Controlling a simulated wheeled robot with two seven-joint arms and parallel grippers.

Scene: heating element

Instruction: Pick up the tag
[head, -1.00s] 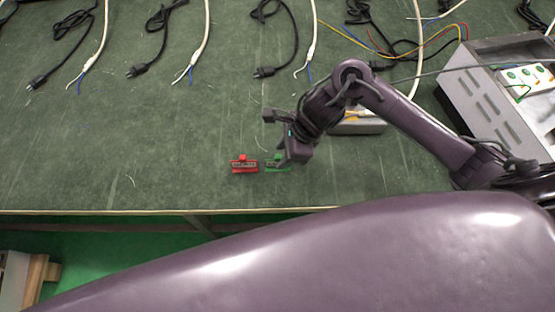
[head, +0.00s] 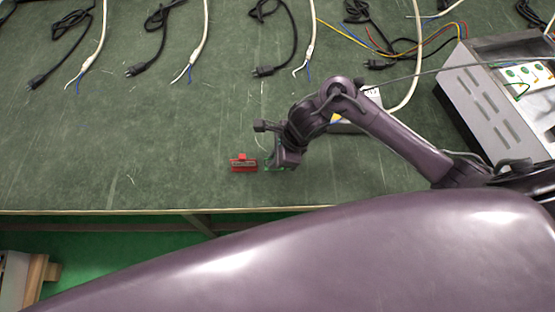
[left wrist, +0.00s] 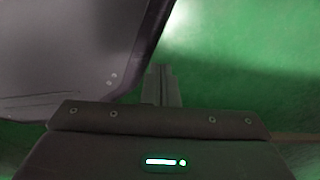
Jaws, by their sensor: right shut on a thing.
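A red tag (head: 243,163) lies on the green table mat near the front edge. A green tag (head: 268,164) is just right of it, mostly hidden behind my right gripper (head: 272,165). My right gripper points down at mat level and is shut on the green tag; the fingertips are hard to make out. My left gripper (left wrist: 161,72) shows only in the left wrist view, over a green floor. Its fingers are together with nothing visible between them.
Black plug cords (head: 270,40) and white cables (head: 195,40) lie along the back of the mat. A grey metal box (head: 480,95) with switches stands at the right. A small grey tray (head: 350,124) is behind my right arm.

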